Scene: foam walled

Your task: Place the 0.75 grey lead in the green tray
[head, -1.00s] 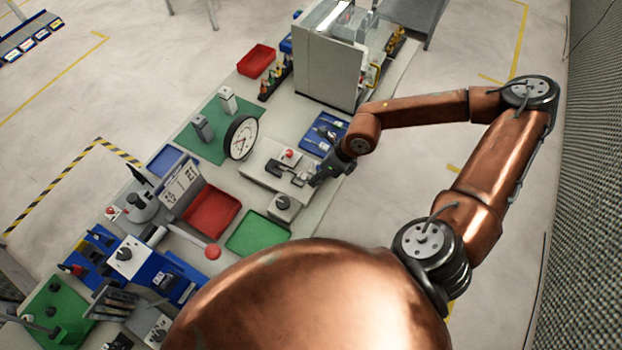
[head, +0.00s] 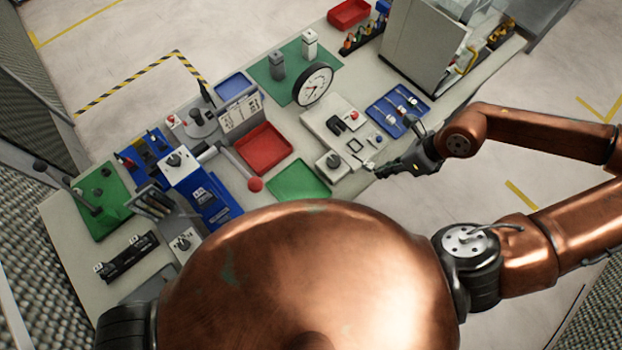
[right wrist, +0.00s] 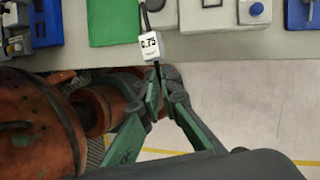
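The 0.75 lead (right wrist: 152,46) shows in the right wrist view as a pale block marked "0.75" with a dark cable end above and a thin dark stem below. My right gripper (right wrist: 160,88) has its green fingers closed around that stem. In the head view, my right gripper (head: 381,172) is at the front edge of the bench, right of the green tray (head: 299,181); the lead in it is too small to make out clearly there. The green tray (right wrist: 113,22) also shows in the right wrist view, left of the lead, and looks empty. My left gripper is not in view.
A red tray (head: 263,148) lies left of the green tray. A grey fixture (head: 334,162) with a black knob stands between the green tray and my right gripper. A blue tray (head: 398,106) with several items and a clock (head: 314,84) are farther back.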

